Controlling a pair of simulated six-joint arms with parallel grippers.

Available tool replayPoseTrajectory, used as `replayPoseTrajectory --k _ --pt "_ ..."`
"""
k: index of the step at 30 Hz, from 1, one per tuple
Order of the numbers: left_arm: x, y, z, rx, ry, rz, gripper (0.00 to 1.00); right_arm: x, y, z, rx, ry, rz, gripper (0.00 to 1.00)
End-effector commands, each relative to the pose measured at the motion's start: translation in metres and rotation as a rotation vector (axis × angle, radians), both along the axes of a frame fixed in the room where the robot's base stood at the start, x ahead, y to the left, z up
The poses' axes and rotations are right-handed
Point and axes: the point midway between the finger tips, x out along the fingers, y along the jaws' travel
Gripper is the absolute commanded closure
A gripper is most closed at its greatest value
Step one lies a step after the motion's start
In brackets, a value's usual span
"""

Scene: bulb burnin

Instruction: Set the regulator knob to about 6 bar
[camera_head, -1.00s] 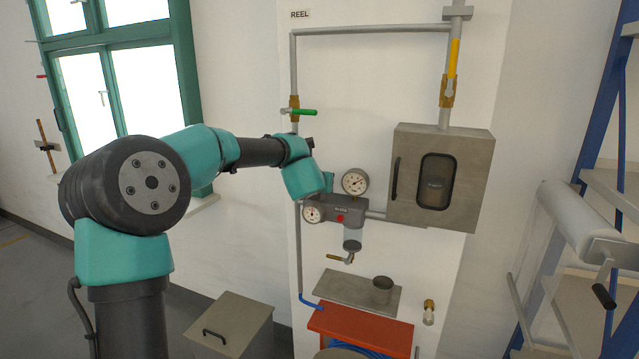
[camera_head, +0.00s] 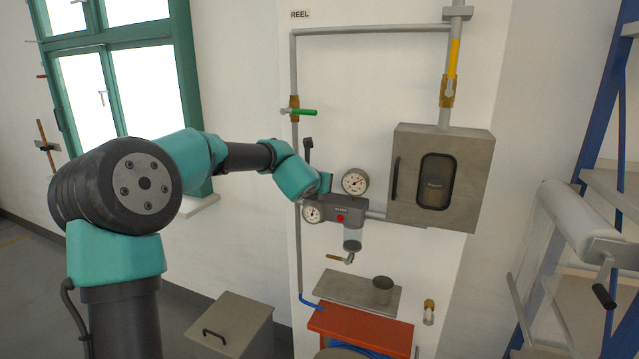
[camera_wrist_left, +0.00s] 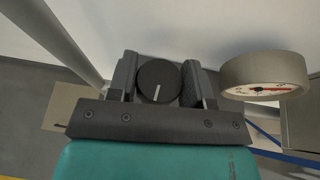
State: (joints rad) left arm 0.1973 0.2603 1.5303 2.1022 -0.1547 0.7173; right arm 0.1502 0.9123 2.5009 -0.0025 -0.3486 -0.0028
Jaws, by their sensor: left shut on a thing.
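The regulator knob (camera_wrist_left: 158,82) is round and black with a white pointer line. In the left wrist view it sits between the two fingers of my left gripper (camera_wrist_left: 160,84), which is shut on it. The pointer line runs toward the bottom of that view. In the head view my left gripper (camera_head: 326,183) is at the top of the grey regulator body (camera_head: 345,209), and my wrist hides the knob. A round white gauge (camera_head: 355,181) stands just right of the gripper; it also shows edge-on in the left wrist view (camera_wrist_left: 265,78). Its reading is too small to tell. My right gripper is not in view.
A second gauge (camera_head: 312,214) sits low on the regulator's left. A grey cabinet (camera_head: 407,204) is close on the right. A green-handled valve (camera_head: 301,112) is above. A shelf with a cup (camera_head: 382,284) and a red box (camera_head: 360,330) are below.

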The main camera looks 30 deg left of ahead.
Motion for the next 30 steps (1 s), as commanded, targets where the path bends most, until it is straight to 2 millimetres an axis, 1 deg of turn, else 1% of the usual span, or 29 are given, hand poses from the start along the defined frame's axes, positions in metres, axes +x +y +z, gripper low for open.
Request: replayPoseTrajectory --k 2,3,9,11,18,22,26,30 --pt "0.0 0.0 0.0 0.001 0.001 0.0 0.78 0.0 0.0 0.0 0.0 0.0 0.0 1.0" --pt "0.0 0.0 0.0 0.001 0.001 0.001 0.52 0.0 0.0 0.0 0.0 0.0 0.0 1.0" --pt "0.0 0.0 0.0 0.001 0.001 0.0 0.33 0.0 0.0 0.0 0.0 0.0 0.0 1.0" --pt "0.0 0.0 0.0 0.001 0.001 0.0 0.29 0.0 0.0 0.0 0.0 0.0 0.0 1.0" --pt "0.0 0.0 0.0 0.0 0.0 0.0 0.29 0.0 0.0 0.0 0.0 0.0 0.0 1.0" --pt "-0.004 -0.001 0.002 0.0 0.0 0.0 0.29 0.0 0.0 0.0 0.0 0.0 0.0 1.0" --pt "-0.014 -0.003 0.007 -0.001 -0.001 0.0 0.29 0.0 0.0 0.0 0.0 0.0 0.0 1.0" --pt "-0.032 -0.007 0.014 0.001 -0.001 0.0 0.29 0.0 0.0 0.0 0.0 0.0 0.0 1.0"
